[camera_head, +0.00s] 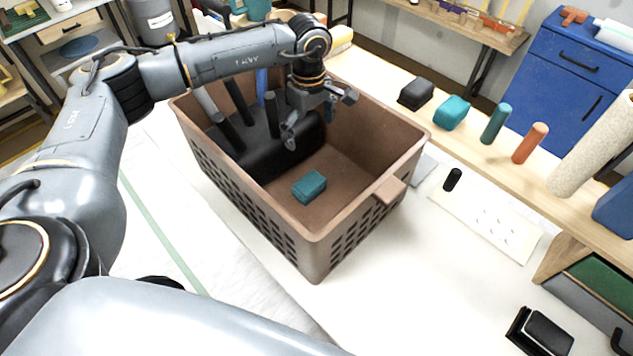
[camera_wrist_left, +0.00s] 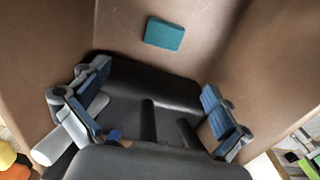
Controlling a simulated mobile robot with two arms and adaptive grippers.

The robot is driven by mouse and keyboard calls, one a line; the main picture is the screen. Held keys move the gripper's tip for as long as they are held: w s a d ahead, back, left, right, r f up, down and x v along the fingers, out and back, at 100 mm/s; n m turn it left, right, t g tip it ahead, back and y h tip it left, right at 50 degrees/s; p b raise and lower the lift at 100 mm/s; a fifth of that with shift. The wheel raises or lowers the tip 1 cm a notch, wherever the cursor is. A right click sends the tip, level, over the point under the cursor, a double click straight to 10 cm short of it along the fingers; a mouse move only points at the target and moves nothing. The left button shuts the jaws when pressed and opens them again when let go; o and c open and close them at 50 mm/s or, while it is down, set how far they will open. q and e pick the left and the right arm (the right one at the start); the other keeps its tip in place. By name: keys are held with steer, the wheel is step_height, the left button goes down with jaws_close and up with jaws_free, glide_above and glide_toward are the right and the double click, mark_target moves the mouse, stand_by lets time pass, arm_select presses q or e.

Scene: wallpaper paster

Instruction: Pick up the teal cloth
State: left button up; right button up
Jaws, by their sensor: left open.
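A folded teal cloth (camera_head: 309,187) lies on the floor of a brown crate (camera_head: 375,205), towards the near side. It also shows in the left wrist view (camera_wrist_left: 163,34), at the top, beyond my fingertips. My left gripper (camera_head: 318,118) is open and empty, pointing down into the crate above and behind the cloth. In the left wrist view its two fingers (camera_wrist_left: 150,105) are spread wide, with a black holder (camera_wrist_left: 165,87) below and between them. The cloth is apart from both fingers. My right gripper does not show.
The black holder (camera_head: 257,145) with upright rods fills the back left of the crate. The crate's walls surround my gripper. A second teal folded item (camera_head: 451,113) and several cylinders stand on the wooden shelf at right. A white perforated sheet (camera_head: 490,222) lies on the table.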

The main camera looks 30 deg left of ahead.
arm_select(q)
step_height(320, 180, down, 2)
steer(key=f+b, duration=0.1)
steer(key=b, duration=0.2)
glide_toward(311, 184)
steer(key=f, duration=0.5)
steer(key=shift+w+a+f, duration=0.15)
steer(key=shift+w+a, duration=0.1)
steer(key=shift+w, duration=0.05)
steer(key=shift+s+d+f, duration=0.1)
steer(key=shift+s+f, duration=0.05)
steer(key=shift+f, duration=0.1)
steer(key=f, duration=0.1)
steer(key=f+p, duration=0.1)
steer(key=f, duration=0.1)
steer(key=shift+s+d+f+p, duration=0.25)
steer(key=shift+s+f+p, duration=0.05)
steer(key=shift+p, duration=0.1)
steer(key=shift+f, duration=0.55)
steer(key=c, duration=1.1)
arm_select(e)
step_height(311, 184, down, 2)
